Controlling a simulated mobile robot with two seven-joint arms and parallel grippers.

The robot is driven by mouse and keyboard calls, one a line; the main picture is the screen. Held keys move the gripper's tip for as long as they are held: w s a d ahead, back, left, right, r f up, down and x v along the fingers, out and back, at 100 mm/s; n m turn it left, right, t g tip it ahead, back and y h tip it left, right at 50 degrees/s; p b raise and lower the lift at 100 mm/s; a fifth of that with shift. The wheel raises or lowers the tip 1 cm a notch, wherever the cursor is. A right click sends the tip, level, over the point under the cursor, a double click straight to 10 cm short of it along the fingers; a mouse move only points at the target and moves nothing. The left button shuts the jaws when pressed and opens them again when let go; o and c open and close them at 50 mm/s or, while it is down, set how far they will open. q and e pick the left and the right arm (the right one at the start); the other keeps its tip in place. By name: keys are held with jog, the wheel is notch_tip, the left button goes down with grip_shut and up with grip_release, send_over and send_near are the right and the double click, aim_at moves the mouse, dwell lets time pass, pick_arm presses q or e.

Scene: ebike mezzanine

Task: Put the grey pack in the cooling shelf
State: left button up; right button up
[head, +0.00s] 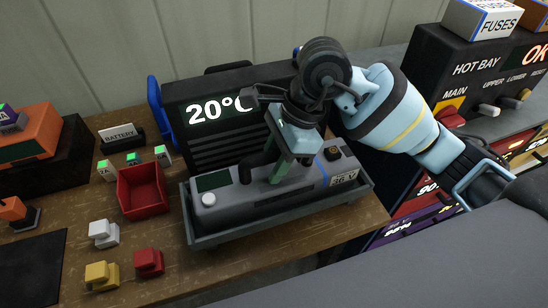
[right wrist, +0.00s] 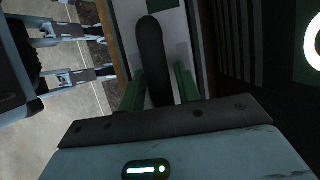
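The grey pack (head: 232,197) lies in a shallow grey tray (head: 275,228) on the wooden bench, with a small screen, a white knob and a 36 V label on top. The cooling shelf (head: 205,150) is the dark slatted unit behind it, its display reading 20°C. My right gripper (head: 283,172) points down over the pack. In the right wrist view its green fingers (right wrist: 160,85) stand on either side of the pack's black handle (right wrist: 151,45). Whether they press on it I cannot tell. My right arm hides part of the shelf.
A red bin (head: 142,192) and small white, yellow and red blocks stand left of the tray. A blue upright panel (head: 160,112) is at the shelf's left side. The black hot bay (head: 470,80) stands at the right. Bare bench shows in front of the tray.

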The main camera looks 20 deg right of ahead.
jog(key=shift+o, duration=0.6)
jog(key=v, duration=1.2)
jog(key=shift+r, duration=0.1)
jog(key=shift+a, duration=0.1)
